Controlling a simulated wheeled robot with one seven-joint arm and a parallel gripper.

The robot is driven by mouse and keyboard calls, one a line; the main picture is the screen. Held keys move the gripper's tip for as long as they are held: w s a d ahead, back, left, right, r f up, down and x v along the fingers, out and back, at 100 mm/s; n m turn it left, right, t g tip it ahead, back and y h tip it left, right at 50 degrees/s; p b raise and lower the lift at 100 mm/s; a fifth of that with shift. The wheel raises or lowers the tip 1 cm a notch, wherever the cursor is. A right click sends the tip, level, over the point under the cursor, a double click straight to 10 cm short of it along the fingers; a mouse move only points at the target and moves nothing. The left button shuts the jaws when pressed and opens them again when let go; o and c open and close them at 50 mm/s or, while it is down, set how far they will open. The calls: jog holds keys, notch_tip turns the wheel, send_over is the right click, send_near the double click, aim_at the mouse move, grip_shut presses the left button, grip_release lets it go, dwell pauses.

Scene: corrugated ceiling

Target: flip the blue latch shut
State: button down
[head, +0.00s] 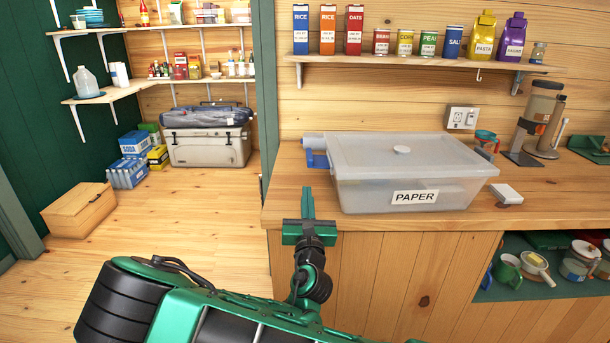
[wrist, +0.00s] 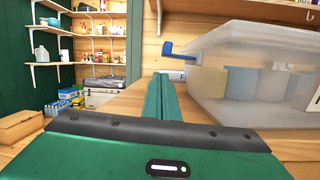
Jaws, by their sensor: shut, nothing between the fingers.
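The blue latch (head: 316,159) is on the left end of the translucent lidded bin (head: 455,187) labelled PAPER, which stands on the wooden counter. In the wrist view the blue latch (wrist: 180,49) sticks out to the left from the bin's upper edge, so it looks swung out from the wall. My gripper (head: 308,203) is shut and empty, its green fingers together, in front of the counter's left end and below the latch. In the wrist view my gripper (wrist: 161,85) points forward, left of the bin (wrist: 240,70), and the latch is above and right of its fingertips.
A small white block (head: 506,193) lies right of the bin. A shelf (head: 420,66) with tins and cartons hangs above. The floor left of the counter is clear, with a wooden box (head: 80,210) beyond.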

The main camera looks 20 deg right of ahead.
aim_at(318, 158)
jog(key=x, duration=0.8)
jog(key=shift+w+d+r, duration=0.1)
jog(key=shift+w+d, duration=0.15)
jog(key=shift+w, duration=0.05)
jog(key=shift+w+d+r, duration=0.15)
jog(key=shift+w+r, duration=0.05)
jog(key=shift+w, duration=0.45)
